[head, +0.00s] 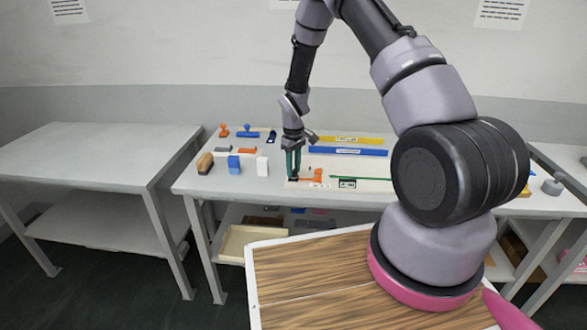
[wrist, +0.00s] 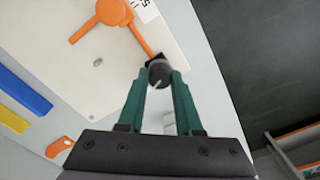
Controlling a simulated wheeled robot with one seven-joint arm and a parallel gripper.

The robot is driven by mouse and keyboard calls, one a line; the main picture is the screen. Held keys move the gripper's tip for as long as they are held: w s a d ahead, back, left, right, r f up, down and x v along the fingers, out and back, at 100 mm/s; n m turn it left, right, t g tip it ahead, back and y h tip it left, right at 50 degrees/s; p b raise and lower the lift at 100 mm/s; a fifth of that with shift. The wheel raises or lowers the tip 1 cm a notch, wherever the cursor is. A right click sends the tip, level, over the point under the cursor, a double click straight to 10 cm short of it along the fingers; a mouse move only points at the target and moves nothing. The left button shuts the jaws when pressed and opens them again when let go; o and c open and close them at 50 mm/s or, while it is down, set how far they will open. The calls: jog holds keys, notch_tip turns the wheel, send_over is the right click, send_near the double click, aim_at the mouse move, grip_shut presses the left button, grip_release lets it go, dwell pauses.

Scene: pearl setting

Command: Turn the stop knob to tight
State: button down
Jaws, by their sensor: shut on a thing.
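The stop knob (wrist: 158,74) is a small dark round knob with a pale pointer line, at the end of an orange bar on a cream board (wrist: 110,75). My gripper (wrist: 160,78) has its two green fingers on either side of the knob and is shut on it. In the head view my gripper (head: 293,172) points down at the left end of the board (head: 380,187). The knob is mostly hidden by the fingers there. I cannot read a tight mark in either view.
An orange part (wrist: 112,12) lies on the board beside the knob. A blue bar (head: 348,152) and a yellow bar (head: 350,140) lie behind. Stamps and blocks (head: 234,166) stand to the left. The left table (head: 110,150) is bare.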

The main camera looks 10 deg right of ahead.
jog(key=m, duration=0.4)
jog(key=shift+m, duration=0.3)
jog(key=m, duration=0.4)
jog(key=shift+m, duration=0.3)
jog(key=m, duration=1.9)
jog(key=shift+m, duration=0.4)
